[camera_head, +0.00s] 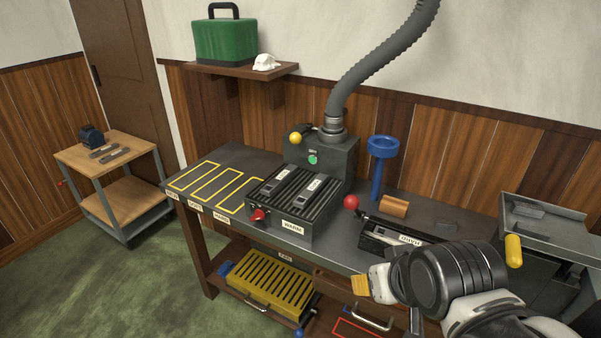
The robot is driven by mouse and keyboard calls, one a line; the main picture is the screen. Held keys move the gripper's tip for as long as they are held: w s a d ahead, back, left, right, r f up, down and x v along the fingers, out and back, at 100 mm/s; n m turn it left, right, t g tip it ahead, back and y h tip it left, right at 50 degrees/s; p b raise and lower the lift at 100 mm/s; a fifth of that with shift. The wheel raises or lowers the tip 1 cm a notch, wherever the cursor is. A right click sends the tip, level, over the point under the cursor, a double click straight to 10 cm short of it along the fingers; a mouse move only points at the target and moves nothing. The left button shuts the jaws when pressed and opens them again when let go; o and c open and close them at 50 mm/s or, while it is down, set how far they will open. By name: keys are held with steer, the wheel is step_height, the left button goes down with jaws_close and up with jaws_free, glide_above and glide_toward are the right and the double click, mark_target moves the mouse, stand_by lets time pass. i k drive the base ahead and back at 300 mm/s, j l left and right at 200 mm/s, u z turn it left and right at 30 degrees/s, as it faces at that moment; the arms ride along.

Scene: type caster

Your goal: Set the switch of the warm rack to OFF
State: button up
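The warm rack (318,222) is a dark ribbed box on the workbench, with a white label on its front that seems to read WARM. A red knob (258,214), which looks like its switch, sits at the left of its front face. I cannot read any ON or OFF marks or tell its setting. Two dark labelled bars lie on top of the rack. My gripper (372,286) is at the lower right, in front of the bench edge and well apart from the red knob. Its fingers are small and partly hidden, so its opening is unclear.
A grey machine (322,158) with a hose stands behind the rack. A red ball-ended lever (351,202) and a dark labelled box are right of it. A yellow slotted crate (268,280) sits below. Yellow-outlined bench space (215,185) lies left, and floor is clear at lower left.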

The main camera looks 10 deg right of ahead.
mark_target(259, 215)
steer(key=k+j, duration=0.15)
steer(key=j, duration=0.15)
steer(key=k+j, duration=0.1)
steer(key=j, duration=0.25)
steer(key=k+j, duration=0.15)
steer(key=j, duration=0.15)
steer(key=k+j, duration=0.15)
steer(key=j, duration=0.15)
steer(key=z, duration=0.05)
